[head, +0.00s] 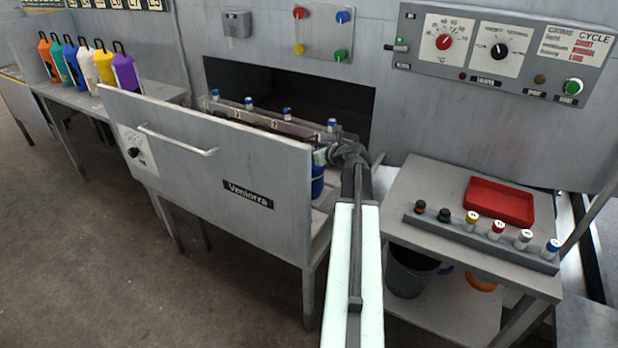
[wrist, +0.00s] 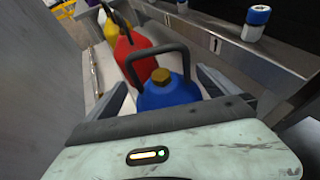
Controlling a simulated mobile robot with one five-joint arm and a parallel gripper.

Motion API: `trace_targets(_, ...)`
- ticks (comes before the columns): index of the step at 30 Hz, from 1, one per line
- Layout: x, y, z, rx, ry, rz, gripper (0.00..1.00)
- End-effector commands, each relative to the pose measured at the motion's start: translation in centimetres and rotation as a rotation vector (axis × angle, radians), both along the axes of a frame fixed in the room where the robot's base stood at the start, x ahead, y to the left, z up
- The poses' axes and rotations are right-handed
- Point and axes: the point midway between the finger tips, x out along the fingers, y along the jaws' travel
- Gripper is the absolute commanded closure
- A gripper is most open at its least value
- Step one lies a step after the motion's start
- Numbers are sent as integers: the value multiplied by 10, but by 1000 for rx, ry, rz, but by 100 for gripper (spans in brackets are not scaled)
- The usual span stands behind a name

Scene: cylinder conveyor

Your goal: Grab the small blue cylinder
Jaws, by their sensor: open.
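My gripper (head: 342,156) is inside the open drawer at its right end. In the wrist view my gripper (wrist: 162,88) is open, with a blue bottle (wrist: 172,96) with a dark loop handle and brass cap between its fingers. This bottle shows partly in the head view (head: 318,184), behind the drawer front. Small white cylinders with blue tops stand along the rail at the drawer's back; one (head: 332,126) is near my gripper, and one shows in the wrist view (wrist: 256,22). Another small blue-topped cylinder (head: 552,248) stands at the right end of the side table's rack.
Red (wrist: 130,50) and yellow bottles stand farther along the drawer. The drawer front (head: 215,170) forms a wall beside my arm. A red tray (head: 499,202) lies on the side table (head: 420,185). Coloured bottles stand on the left table. The floor at left is clear.

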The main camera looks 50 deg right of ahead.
Motion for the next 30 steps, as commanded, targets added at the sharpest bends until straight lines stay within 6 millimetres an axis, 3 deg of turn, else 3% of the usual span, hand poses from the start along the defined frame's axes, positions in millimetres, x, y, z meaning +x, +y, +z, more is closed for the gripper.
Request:
trace_targets(5,8,-4,-9,1,0,-1,0)
trace_targets(12,41,-12,-27,1,-1,-3,0)
trace_targets(19,42,-12,-26,1,0,-5,3)
trace_targets(27,42,-12,-26,0,0,-4,78)
trace_targets(29,41,-12,-26,0,1,-4,95)
trace_targets(30,41,-12,-26,0,1,-4,96)
